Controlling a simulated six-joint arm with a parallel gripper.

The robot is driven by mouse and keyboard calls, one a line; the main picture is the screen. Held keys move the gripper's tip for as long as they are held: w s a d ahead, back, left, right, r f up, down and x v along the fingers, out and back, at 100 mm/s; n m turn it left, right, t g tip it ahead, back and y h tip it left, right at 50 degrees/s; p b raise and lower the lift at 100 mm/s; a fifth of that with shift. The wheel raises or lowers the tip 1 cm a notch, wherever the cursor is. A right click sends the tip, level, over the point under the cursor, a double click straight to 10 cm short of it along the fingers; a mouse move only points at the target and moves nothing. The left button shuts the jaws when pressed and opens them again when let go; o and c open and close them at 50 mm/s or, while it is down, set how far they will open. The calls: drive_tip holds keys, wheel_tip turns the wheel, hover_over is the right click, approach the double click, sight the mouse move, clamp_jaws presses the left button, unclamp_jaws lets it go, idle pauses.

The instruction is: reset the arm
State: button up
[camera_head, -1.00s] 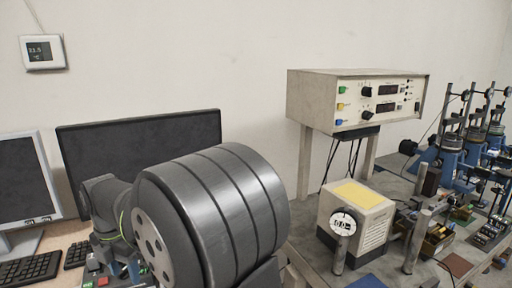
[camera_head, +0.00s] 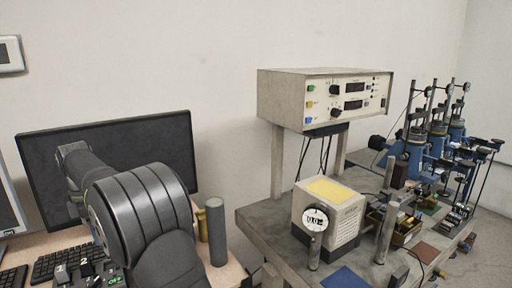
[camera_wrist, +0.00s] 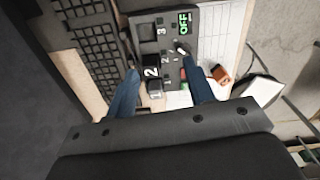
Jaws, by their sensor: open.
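My gripper (camera_wrist: 159,66) shows in the wrist view as two dark blue fingers, spread apart with nothing held between them. Beyond the fingertips is a black lever panel (camera_wrist: 172,35) with numbers 2 and 3 and a green "OFF" display. A small lever (camera_wrist: 181,49) on it lies between the fingers' lines. I cannot tell how far the fingertips are from the panel. In the head view my dark rounded arm link stands at the lower left and hides most of the lever panel (camera_head: 88,272). My gripper is not visible there.
A black monitor (camera_head: 165,130) stands behind my arm, with a keyboard (camera_head: 60,262) at left. A grey cylinder (camera_head: 216,230) stands right of my arm. A bench (camera_head: 262,222) at right carries a yellow-topped box (camera_head: 318,215) with a dial. In the wrist view a red-brown object (camera_wrist: 221,74) lies right of the panel.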

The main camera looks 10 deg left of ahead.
drive_tip(key=shift+w+a+f+m, duration=0.35)
drive_tip(key=shift+w+f+m, duration=0.1)
drive_tip(key=shift+w, duration=0.1)
drive_tip(key=shift+w+a+f+m, duration=0.35)
drive_tip(key=shift+w+f, duration=0.1)
drive_tip(key=shift+w, duration=0.1)
drive_tip(key=s+d+n, duration=0.7)
drive_tip(key=s+d, duration=0.2)
drive_tip(key=s, duration=0.2)
drive_tip(key=shift+s+d+f+n, duration=0.15)
drive_tip(key=shift+d+f+n, duration=0.15)
drive_tip(key=shift+f+n, duration=0.1)
